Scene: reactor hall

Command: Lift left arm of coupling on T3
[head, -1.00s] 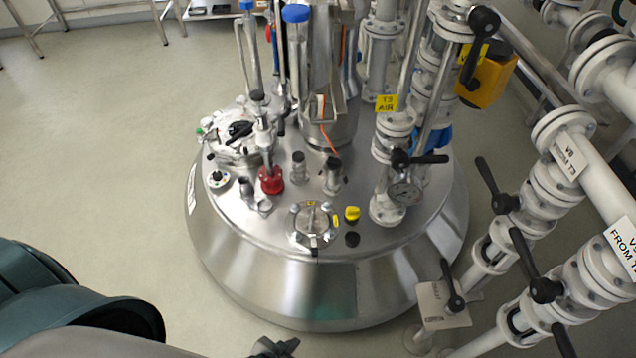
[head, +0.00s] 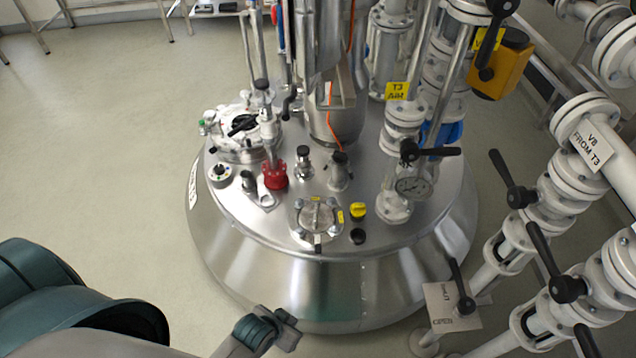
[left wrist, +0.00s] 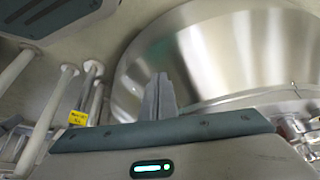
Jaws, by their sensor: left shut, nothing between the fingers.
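The T3 vessel (head: 210,240) is a domed steel tank in the middle of the head view. A small steel fitting with a ring-like piece (head: 264,198) and a dark cap (head: 248,181) sits on its lid, left of a red fitting (head: 275,176). It may be the coupling; it is too small to tell its left arm. My left gripper (head: 282,322) is in front of the vessel's lower wall, below and apart from the lid fittings. It is shut and empty; its fingers also show in the left wrist view (left wrist: 160,98), before the steel wall (left wrist: 220,55). My right gripper is out of view.
A round bolted cover (head: 317,218) and yellow cap (head: 358,210) stand on the front of the lid. White pipes with valves (head: 550,205) crowd the right. Floor (head: 100,150) is clear at left.

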